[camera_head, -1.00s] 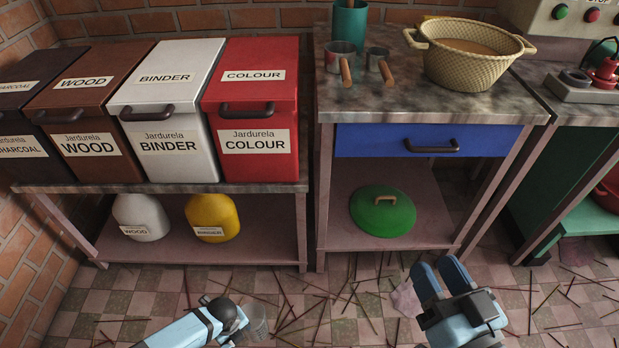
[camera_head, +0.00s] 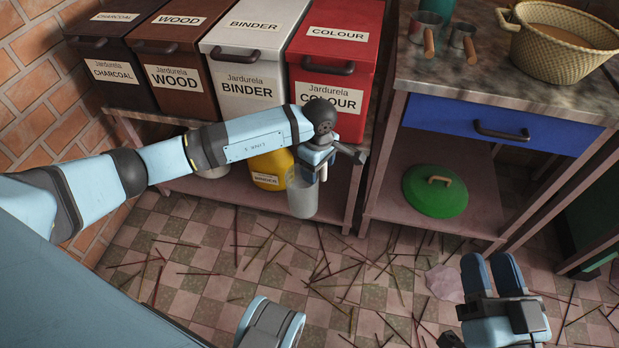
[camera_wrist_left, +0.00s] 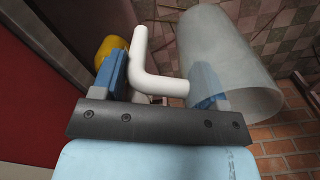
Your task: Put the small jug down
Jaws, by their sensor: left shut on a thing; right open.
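The small jug (camera_head: 302,197) is a translucent grey, open cylinder with a white handle. My left gripper (camera_head: 318,163) is shut on its handle and holds it above the floor, in front of the low shelf at the red bin's end. In the left wrist view the white handle (camera_wrist_left: 148,72) lies between the blue fingers, and the grey body (camera_wrist_left: 225,65) extends on the right. My right gripper (camera_head: 491,268) is open and empty over the floor at the lower right.
Charcoal, wood, binder (camera_head: 248,85) and colour bins (camera_head: 335,75) stand on the left bench. A yellow container (camera_head: 267,172) sits on its lower shelf (camera_head: 225,188). The bench with the blue drawer (camera_head: 480,128) holds a green lid (camera_head: 434,200) below. Sticks litter the floor (camera_head: 215,285).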

